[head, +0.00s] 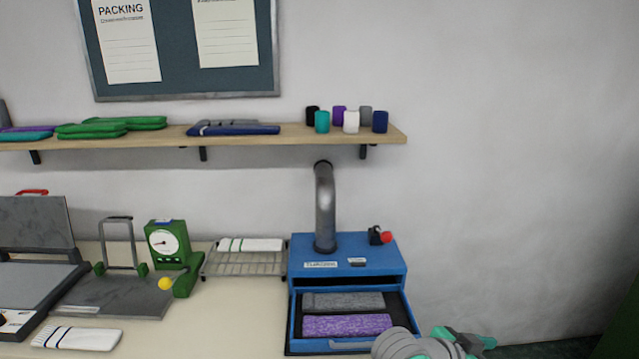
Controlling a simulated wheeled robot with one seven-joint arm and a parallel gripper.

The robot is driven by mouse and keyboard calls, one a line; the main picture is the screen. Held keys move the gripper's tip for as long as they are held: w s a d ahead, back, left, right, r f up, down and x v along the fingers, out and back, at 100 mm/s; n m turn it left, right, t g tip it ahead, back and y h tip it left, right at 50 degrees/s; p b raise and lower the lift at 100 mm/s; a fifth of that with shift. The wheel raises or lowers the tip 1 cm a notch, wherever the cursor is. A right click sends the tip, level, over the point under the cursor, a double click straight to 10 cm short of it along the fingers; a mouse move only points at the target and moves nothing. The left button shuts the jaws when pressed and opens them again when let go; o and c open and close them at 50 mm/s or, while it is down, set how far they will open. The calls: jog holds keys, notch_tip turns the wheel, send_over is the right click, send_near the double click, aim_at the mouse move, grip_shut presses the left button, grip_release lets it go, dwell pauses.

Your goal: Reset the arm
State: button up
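Part of my arm shows at the bottom right, in front of the blue cabinet's right corner. What looks like my gripper (470,341), with teal and dark parts, is at its right end, low and to the right of the open drawer (292,322). It is small and partly cut off by the frame's lower edge, so I cannot tell whether its fingers are open. I see nothing clearly held in it. The drawer holds a grey knitted piece (343,302) and a purple one (346,325).
The blue cabinet (350,258) has a metal pipe and a red knob on top. A wire rack (245,265) bears a white folded piece. A green dial gauge (167,243) and a flat press (38,275) stand left. A shelf (290,134) runs above. Right of the cabinet is clear.

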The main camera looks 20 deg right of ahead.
jog(key=w+a+f+n+t+h, duration=0.2)
jog(key=w+a+f+n+t, duration=0.2)
jog(key=w+a+n+t, duration=0.5)
jog(key=s+a+f+n+t+y, duration=0.2)
jog(key=a+f+n+t+y, duration=0.15)
jog(key=a+f, duration=0.25)
jog(key=s+a+f+n+t+y, duration=0.3)
jog(key=a+f+n, duration=0.2)
jog(key=a, duration=0.2)
jog(key=s+a+f+n+y, duration=0.2)
jog(key=s+a+f+y, duration=0.45)
jog(key=s+a, duration=0.4)
jog(key=s+a+m+y, duration=0.2)
jog(key=s+a+m, duration=0.1)
jog(key=s+a, duration=0.9)
jog(key=shift+s+a, duration=0.35)
jog(key=shift+s, duration=0.35)
